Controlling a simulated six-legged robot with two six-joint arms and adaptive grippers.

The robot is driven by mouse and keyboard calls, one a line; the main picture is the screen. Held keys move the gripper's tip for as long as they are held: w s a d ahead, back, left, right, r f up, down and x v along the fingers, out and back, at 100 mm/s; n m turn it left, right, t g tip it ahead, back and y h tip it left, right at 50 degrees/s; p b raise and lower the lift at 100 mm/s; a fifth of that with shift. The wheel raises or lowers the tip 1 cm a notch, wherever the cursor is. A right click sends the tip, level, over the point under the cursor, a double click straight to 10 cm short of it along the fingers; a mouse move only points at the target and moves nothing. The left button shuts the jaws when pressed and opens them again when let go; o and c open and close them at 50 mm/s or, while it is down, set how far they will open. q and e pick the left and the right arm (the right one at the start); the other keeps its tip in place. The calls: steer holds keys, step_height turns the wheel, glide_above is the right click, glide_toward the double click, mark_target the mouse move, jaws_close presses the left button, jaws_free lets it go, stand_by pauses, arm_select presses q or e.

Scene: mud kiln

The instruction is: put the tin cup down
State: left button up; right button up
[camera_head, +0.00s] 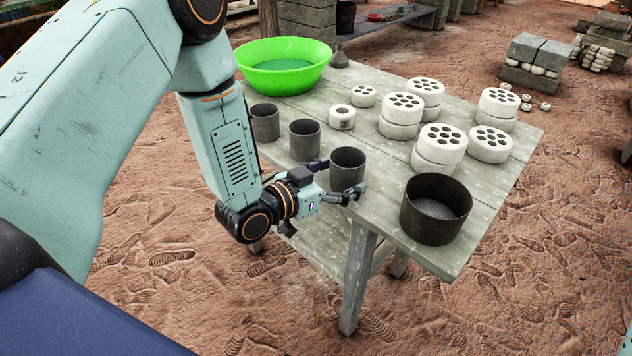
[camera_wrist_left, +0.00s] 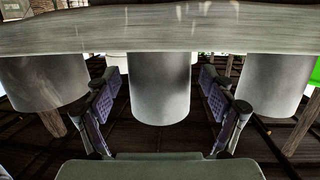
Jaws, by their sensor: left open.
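A dark grey tin cup (camera_head: 347,165) stands upright on the wooden table near its front edge. My left gripper (camera_head: 341,179) is open, with one finger on each side of this cup. In the left wrist view, which looks upside down, the cup (camera_wrist_left: 160,92) is between the spread fingers (camera_wrist_left: 160,80), with a gap showing on both sides. The cup's base meets the tabletop. Two similar cups, a nearer one (camera_head: 304,141) and a farther one (camera_head: 264,123), stand in a row to its left. My right gripper is not in view.
A wider dark pot (camera_head: 434,215) stands to the right on the table (camera_head: 385,215). Several white perforated bricks (camera_head: 438,143) stand behind, some stacked. A green basin (camera_head: 283,66) is at the far left corner.

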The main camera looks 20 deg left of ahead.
arm_select(q)
steer(key=p+v, duration=0.3)
steer(key=v, duration=0.7)
